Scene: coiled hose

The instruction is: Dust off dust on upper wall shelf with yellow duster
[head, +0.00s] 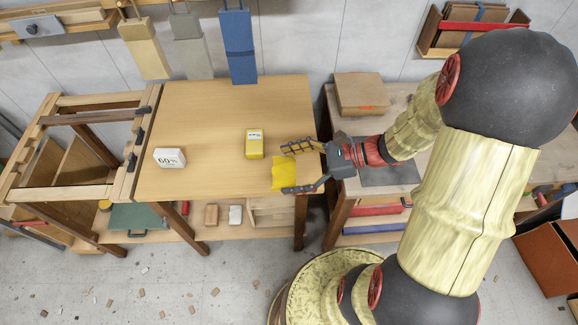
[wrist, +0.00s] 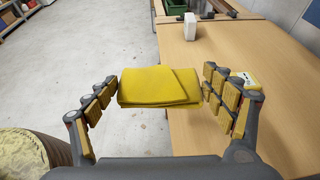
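The yellow duster (head: 284,172) is a folded cloth at the right front of the wooden table, reaching past its front edge. It also shows in the wrist view (wrist: 160,87), between my fingertips. My gripper (head: 296,168) is open, with one finger on each side of the duster. In the wrist view small gaps show between the cloth and the fingers, so no firm hold is visible. A wooden wall shelf (head: 65,27) is at the upper left, partly cut off. Another wall shelf (head: 470,28) is at the upper right. I cannot make out dust on either.
The wooden table (head: 200,110) holds a white block (head: 170,157) and a yellow box (head: 255,143). Long-handled tools (head: 238,45) hang at the back wall. A side bench (head: 400,180) with a wooden box (head: 360,93) stands at right. Small debris lies on the open floor (head: 180,290).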

